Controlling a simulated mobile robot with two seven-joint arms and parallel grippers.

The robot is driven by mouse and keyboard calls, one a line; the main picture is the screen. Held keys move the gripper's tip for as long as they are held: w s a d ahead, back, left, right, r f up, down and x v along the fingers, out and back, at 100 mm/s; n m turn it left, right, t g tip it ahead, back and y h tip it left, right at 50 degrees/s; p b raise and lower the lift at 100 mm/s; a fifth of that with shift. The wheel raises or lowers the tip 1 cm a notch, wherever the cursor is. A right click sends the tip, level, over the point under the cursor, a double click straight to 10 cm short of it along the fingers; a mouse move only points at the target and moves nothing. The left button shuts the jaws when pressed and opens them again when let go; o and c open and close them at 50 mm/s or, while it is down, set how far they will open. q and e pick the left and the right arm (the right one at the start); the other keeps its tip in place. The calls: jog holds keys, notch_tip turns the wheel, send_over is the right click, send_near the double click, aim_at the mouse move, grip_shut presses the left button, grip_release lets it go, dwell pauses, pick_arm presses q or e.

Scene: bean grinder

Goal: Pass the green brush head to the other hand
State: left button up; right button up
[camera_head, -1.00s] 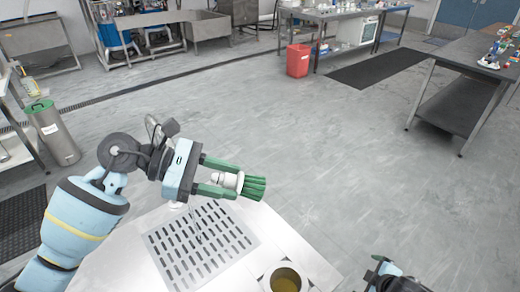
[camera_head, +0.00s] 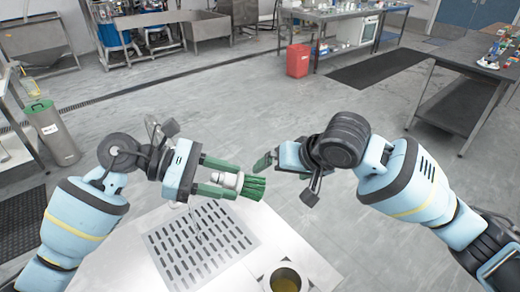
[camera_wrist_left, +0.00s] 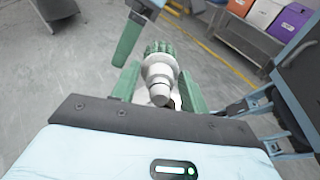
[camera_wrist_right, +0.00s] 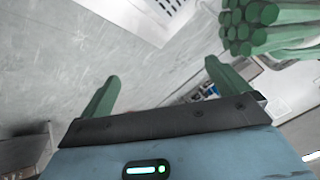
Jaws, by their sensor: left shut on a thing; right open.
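The green brush head (camera_head: 252,187) has a white-grey collar and green bristles pointing right in the head view. My left gripper (camera_head: 226,181) is shut on its collar and holds it above the work surface. The left wrist view shows the collar (camera_wrist_left: 158,78) between the two green fingers. My right gripper (camera_head: 283,166) is open and empty, a short gap to the right of the bristles. In the right wrist view its fingers (camera_wrist_right: 160,88) stand apart, and the bristles (camera_wrist_right: 262,22) show at the upper right, outside them.
A metal surface with a slotted grate (camera_head: 200,243) lies below the left gripper. A round cup (camera_head: 285,279) with brownish contents is set at its front right. A red bin (camera_head: 298,60), a side table (camera_head: 470,75) and a steel canister (camera_head: 53,132) stand farther off.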

aim_at(241, 177)
jog(key=shift+m+g, duration=0.4)
jog(key=s+a+r, duration=0.1)
jog(key=r, duration=0.2)
jog(key=s+a+r, duration=0.2)
jog(key=r, duration=0.1)
jog(key=s+a+r, duration=0.2)
jog(key=r, duration=0.1)
jog(key=shift+r, duration=0.1)
jog(key=s+a+r+m+h, duration=0.1)
jog(key=s+r, duration=0.4)
jog(key=s, duration=0.1)
jog(key=shift+a+r, duration=0.2)
jog(key=shift+w, duration=0.1)
jog(key=x, duration=1.2)
jog(key=shift+f, duration=0.1)
jog(key=c, duration=0.6)
pick_arm(q)
jog(key=o, duration=1)
jog(key=shift+o, duration=0.2)
